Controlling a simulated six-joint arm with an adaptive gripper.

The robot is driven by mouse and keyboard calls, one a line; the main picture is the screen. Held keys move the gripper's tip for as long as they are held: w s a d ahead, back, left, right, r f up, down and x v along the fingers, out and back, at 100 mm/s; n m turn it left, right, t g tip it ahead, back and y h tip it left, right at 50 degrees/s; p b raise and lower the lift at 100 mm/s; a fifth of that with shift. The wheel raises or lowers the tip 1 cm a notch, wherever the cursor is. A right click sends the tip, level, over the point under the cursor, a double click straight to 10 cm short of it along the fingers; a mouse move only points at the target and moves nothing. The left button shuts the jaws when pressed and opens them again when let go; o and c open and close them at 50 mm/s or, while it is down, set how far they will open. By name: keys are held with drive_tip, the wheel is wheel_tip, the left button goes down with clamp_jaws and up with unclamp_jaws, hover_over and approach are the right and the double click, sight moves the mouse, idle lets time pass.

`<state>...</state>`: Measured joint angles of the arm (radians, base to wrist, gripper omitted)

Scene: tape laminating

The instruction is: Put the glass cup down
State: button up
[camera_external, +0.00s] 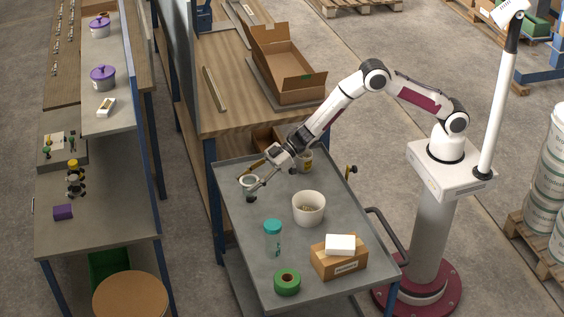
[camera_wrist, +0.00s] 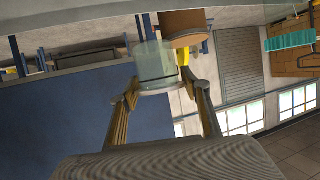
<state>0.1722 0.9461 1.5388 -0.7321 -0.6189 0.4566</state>
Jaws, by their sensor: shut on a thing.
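The clear glass cup (camera_wrist: 156,66) is between the two fingers of my gripper (camera_wrist: 162,92) in the wrist view. The fingers are shut on its sides. In the external view the cup (camera_external: 249,183) is small and pale, at the left side of the grey cart top (camera_external: 238,225). My gripper (camera_external: 262,178) reaches to it from the upper right. I cannot tell whether the cup's base touches the cart or is slightly above it.
On the cart stand a white tub (camera_external: 308,209), a teal-lidded jar (camera_external: 272,240), a green tape roll (camera_external: 287,283) and a cardboard box (camera_external: 338,264) with a white block (camera_external: 340,244) on top. A small container (camera_external: 305,161) is near the back. The left-middle cart surface is clear.

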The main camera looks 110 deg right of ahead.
drive_tip(key=s+d+m+h, duration=0.2)
drive_tip(key=s+d, duration=0.3)
drive_tip(key=s, duration=0.5)
drive_tip(key=s+d+f+m+h, duration=0.1)
drive_tip(key=s+d, duration=0.4)
drive_tip(key=s, duration=0.5)
drive_tip(key=shift+d+m+h, duration=0.2)
drive_tip(key=shift+m+h, duration=0.6)
drive_tip(key=shift+h, duration=0.4)
drive_tip(key=shift+f, duration=0.25)
drive_tip(key=shift+f, duration=2.8)
drive_tip(key=shift+f, duration=2.05)
drive_tip(key=shift+f, duration=0.2)
